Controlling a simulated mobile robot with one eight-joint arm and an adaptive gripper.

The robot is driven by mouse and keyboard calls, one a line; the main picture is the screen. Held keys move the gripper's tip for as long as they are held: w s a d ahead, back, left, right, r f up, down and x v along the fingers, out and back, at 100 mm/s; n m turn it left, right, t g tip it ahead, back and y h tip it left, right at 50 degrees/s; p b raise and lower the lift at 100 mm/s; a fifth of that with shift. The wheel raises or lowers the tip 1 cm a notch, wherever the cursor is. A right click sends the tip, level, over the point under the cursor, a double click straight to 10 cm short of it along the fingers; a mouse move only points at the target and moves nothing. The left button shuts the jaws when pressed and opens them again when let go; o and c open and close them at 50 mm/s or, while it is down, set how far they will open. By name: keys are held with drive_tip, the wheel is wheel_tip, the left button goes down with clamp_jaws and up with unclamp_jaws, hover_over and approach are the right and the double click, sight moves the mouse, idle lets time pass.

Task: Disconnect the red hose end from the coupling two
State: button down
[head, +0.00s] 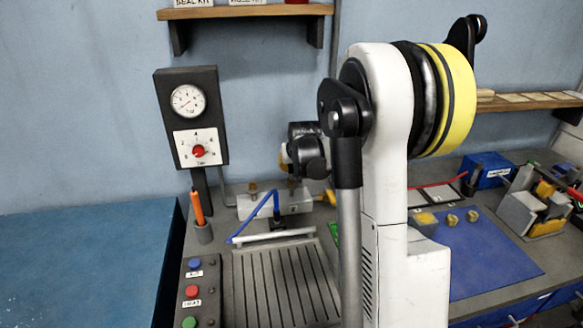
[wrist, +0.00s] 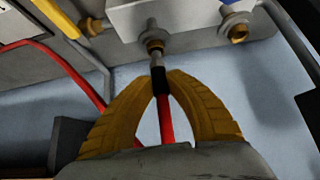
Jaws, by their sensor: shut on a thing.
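In the wrist view my gripper (wrist: 163,80) is shut on the black sleeve of the red hose end (wrist: 160,78). The red hose (wrist: 166,122) runs back between the fingers. The hose end's grey metal tip points at a brass coupling (wrist: 155,43) on the white block (wrist: 180,14). Tip and coupling meet in the picture; I cannot tell whether the tip is still seated. Other couplings show to the right (wrist: 238,30) and left (wrist: 91,27). In the head view the white block (head: 290,203) stands at the bench's back, and my arm hides much of the gripper area.
A blue hose (head: 264,206) arches before the block, above a slatted tray (head: 285,280). A gauge panel (head: 192,115) and an orange tool in a cup (head: 204,233) stand left. A blue mat (head: 480,255) lies right. In the wrist view, red hose (wrist: 75,68) also curves at left.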

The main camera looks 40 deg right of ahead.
drive_tip(key=shift+r+p, duration=0.9)
drive_tip(key=shift+r, duration=0.65)
